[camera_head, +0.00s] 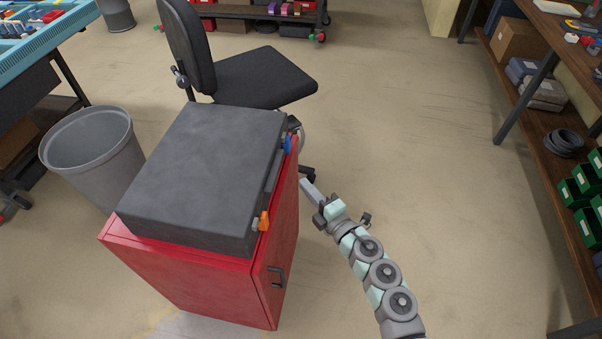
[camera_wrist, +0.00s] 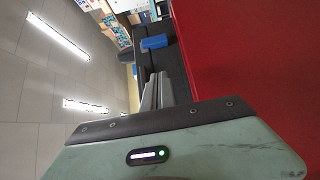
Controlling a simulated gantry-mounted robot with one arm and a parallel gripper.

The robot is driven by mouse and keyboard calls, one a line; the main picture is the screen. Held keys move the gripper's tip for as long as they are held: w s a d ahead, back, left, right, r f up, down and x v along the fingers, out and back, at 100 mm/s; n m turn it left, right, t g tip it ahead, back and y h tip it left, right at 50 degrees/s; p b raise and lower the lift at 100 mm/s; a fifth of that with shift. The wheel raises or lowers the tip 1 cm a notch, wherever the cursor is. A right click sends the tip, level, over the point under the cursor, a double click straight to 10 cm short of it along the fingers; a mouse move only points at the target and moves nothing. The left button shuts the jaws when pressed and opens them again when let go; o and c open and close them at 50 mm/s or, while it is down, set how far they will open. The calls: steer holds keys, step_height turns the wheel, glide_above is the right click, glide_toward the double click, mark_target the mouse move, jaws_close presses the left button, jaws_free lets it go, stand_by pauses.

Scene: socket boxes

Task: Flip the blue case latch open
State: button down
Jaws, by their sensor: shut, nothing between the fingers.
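A dark grey case (camera_head: 205,175) lies flat and closed on top of a red cabinet (camera_head: 190,285). On its right side sit a blue latch (camera_head: 287,144) at the far end and an orange latch (camera_head: 263,221) at the near end. The blue latch also shows in the wrist view (camera_wrist: 155,42), above and apart from my fingertips. My gripper (camera_head: 306,186) is shut and empty, to the right of the cabinet and below and right of the blue latch in the head view. In the wrist view my gripper (camera_wrist: 158,78) shows its fingers together, pointing toward the case side.
A black office chair (camera_head: 250,78) stands just behind the case. A grey bin (camera_head: 95,150) stands left of the cabinet. A shelf with green bins (camera_head: 580,190) is at the far right. The floor between the cabinet and that shelf is clear apart from my arm.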

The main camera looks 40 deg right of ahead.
steer(key=b, duration=0.2)
glide_toward(287, 144)
steer(key=w+a+f, duration=0.2)
steer(key=w+a, duration=0.1)
steer(key=w, duration=0.1)
steer(key=w+d+b, duration=0.2)
steer(key=d, duration=0.1)
steer(key=shift+w+d+r, duration=0.15)
steer(key=shift+w+d, duration=0.05)
steer(key=shift+d, duration=0.1)
